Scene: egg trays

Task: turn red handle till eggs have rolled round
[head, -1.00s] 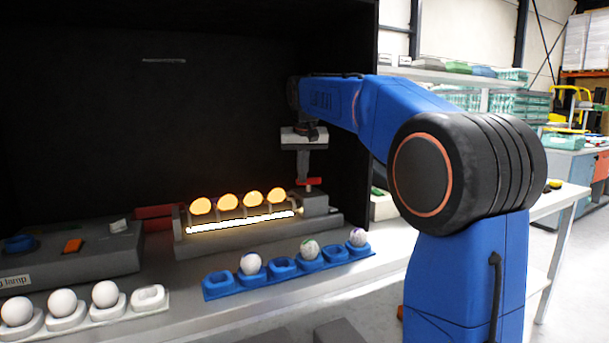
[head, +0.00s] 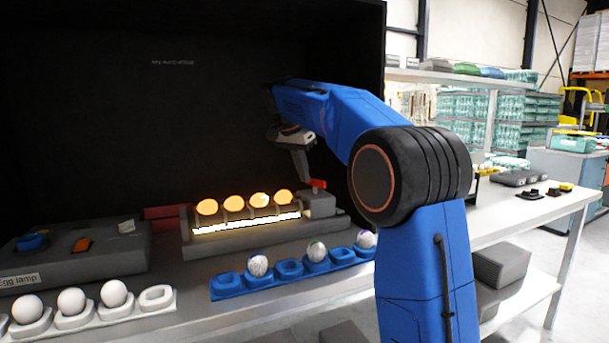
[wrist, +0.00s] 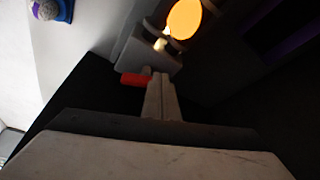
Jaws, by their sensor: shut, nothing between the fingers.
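Several glowing orange eggs (head: 234,204) rest in a row above a bright light strip on the grey egg lamp stand (head: 215,242). The red handle (head: 318,184) is at the right end of the stand, on a grey block. My gripper (head: 307,178) is shut, tilted, with its fingertips beside the handle. In the wrist view the shut fingers (wrist: 160,78) lie right against or just beside the red handle (wrist: 133,80); I cannot tell whether they touch. One glowing egg (wrist: 184,18) shows above them there.
A blue tray (head: 228,290) with a few eggs and empty cups lies in front. White egg cups (head: 158,297) stand at the front left. A grey control box (head: 75,262) with buttons is at the left.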

